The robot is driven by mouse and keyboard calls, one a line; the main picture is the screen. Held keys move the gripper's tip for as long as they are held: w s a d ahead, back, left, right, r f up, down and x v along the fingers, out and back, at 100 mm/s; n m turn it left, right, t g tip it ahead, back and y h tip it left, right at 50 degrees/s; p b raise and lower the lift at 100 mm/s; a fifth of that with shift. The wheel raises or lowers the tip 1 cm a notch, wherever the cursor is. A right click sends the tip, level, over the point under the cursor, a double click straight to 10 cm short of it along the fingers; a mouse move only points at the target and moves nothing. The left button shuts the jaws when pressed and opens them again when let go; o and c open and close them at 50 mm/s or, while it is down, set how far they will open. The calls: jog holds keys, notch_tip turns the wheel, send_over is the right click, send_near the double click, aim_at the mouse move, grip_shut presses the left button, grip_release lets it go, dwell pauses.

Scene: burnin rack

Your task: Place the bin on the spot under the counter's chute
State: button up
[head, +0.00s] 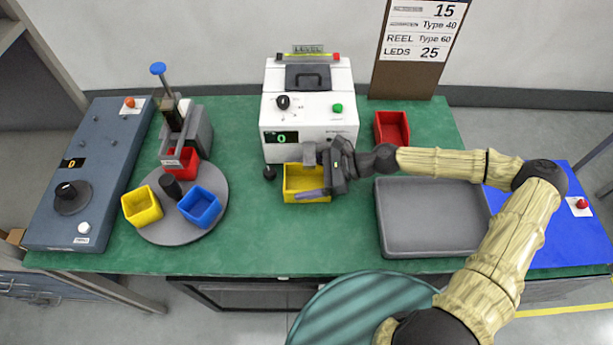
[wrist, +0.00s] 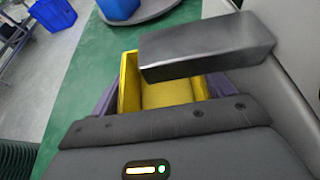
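The yellow bin (head: 294,190) is at the front of the white counter (head: 305,138), below its grey chute (head: 309,152). In the wrist view the chute (wrist: 205,45) juts over part of the bin (wrist: 128,85) and hides it. My gripper (head: 318,178) comes in from the right, with its fingers along the bin's two outer sides; they appear shut on it. One finger crosses the bin's near side; the far one is hidden in the head view. The bin looks upright and empty where visible. I cannot tell whether its base touches the green table.
A red bin (head: 391,129) stands right of the counter, behind a grey tray (head: 430,240). On the left, a round turntable (head: 165,233) bears a yellow, a blue and a red bin. A black knob (head: 269,173) stands just left of the held bin. Front-middle table is clear.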

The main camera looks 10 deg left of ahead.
jog(key=shift+w+d, duration=0.15)
jog(key=shift+d+r, duration=0.15)
jog(key=b+v, duration=0.1)
jog(key=v, duration=1)
jog(key=shift+w+d+r, duration=0.1)
jog(key=shift+d, duration=0.25)
dwell(1.9)
